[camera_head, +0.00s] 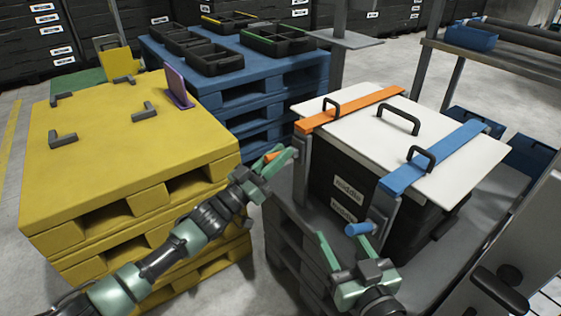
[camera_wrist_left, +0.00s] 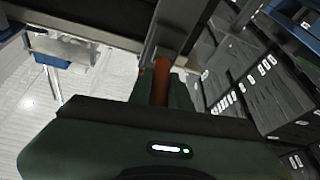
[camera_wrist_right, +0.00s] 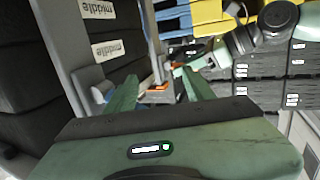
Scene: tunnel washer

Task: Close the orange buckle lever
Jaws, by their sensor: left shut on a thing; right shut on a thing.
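The orange buckle lever (camera_head: 273,155) is at the front left edge of the black crate stack (camera_head: 347,190), below the orange strap (camera_head: 350,108). My left gripper (camera_head: 277,163) is shut on it; the left wrist view shows the lever (camera_wrist_left: 160,82) between the fingers. The blue buckle lever (camera_head: 356,229) hangs at the front right, below the blue strap (camera_head: 433,158). My right gripper (camera_head: 345,245) is at this lever, its fingers standing well apart; the contact is hard to see. The right wrist view shows the orange lever (camera_wrist_right: 157,88) beyond the fingers.
A white lid (camera_head: 385,130) with black handles covers the crates. A yellow pallet stack (camera_head: 120,170) stands left, close to my left arm. A blue pallet stack (camera_head: 245,85) with black trays is behind. A grey surface (camera_head: 470,235) lies right of the crates.

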